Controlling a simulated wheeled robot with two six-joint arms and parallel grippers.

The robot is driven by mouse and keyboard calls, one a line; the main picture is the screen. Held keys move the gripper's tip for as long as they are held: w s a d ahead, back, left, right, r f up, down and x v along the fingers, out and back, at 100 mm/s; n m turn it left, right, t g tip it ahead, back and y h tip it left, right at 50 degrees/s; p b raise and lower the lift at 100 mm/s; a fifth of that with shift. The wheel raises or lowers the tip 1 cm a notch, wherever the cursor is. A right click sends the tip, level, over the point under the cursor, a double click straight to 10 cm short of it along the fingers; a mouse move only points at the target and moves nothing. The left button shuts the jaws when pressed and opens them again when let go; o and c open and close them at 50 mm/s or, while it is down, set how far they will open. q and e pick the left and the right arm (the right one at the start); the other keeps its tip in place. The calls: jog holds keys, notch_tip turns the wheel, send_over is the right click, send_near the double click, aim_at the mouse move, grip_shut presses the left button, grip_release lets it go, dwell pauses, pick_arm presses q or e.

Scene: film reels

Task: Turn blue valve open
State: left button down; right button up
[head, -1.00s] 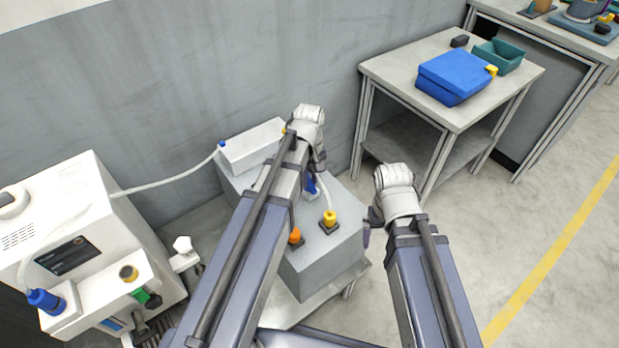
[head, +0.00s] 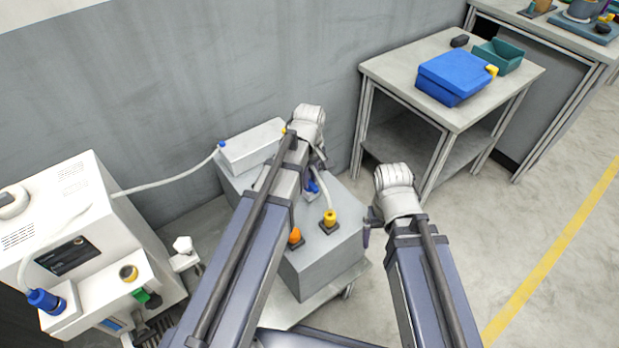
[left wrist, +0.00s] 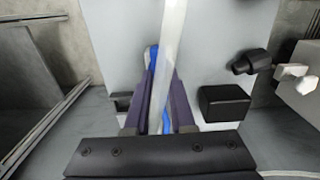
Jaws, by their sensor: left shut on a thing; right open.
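The blue valve (head: 313,187) is on top of the grey box (head: 325,266), partly hidden behind my left arm. My left gripper (head: 317,170) reaches down to it and is shut on its blue handle. In the left wrist view, the fingers (left wrist: 159,108) stand either side of the blue handle (left wrist: 152,58), and a pale tube crosses in front and hides part of it. My right gripper (head: 370,226) is open and empty, beside the right side of the grey box.
A yellow fitting (head: 329,217) with a tube and an orange knob (head: 295,235) sit close to the valve on the box. A white box (head: 252,146) stands behind. A white machine (head: 95,225) is at left. A side table (head: 390,68) bears a blue case (head: 452,78).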

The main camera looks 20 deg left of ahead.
aim_at(310, 181)
pick_arm(q)
jog(key=c, duration=0.8)
grip_release()
jog(key=shift+o, duration=0.2)
jog(key=shift+r, duration=0.1)
notch_tip(310, 181, up, 8)
jog(key=p, duration=0.8)
jog(key=shift+f, duration=0.2)
jog(key=s+d+r+m+y+p, duration=0.1)
jog(key=s+d+r+m+p, duration=0.9)
jog(key=s+m, duration=0.4)
jog(key=shift+d+r, duration=0.35)
